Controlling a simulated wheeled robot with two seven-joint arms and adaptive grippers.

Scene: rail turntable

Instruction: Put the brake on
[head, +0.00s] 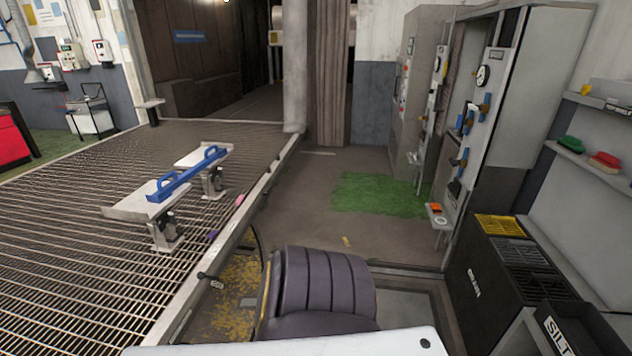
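Nothing in view is clearly marked as a brake. A short dark lever with a round knob (202,275) sticks out at the near right edge of the grated deck, with a small pale tag (216,284) beside it. I cannot tell whether it is the brake or which way it is set. A grey cabinet (515,90) on the right carries gauges and several small levers or handles, too small to read. Neither of my grippers is in view.
The grated deck (75,215) fills the left, with a blue-handled bar (185,178) across two metal stands. A dark ribbed seat (320,290) is close in front. Dark bins (510,255) and a shelf (595,165) line the right. Floor around the green mat (375,193) is clear.

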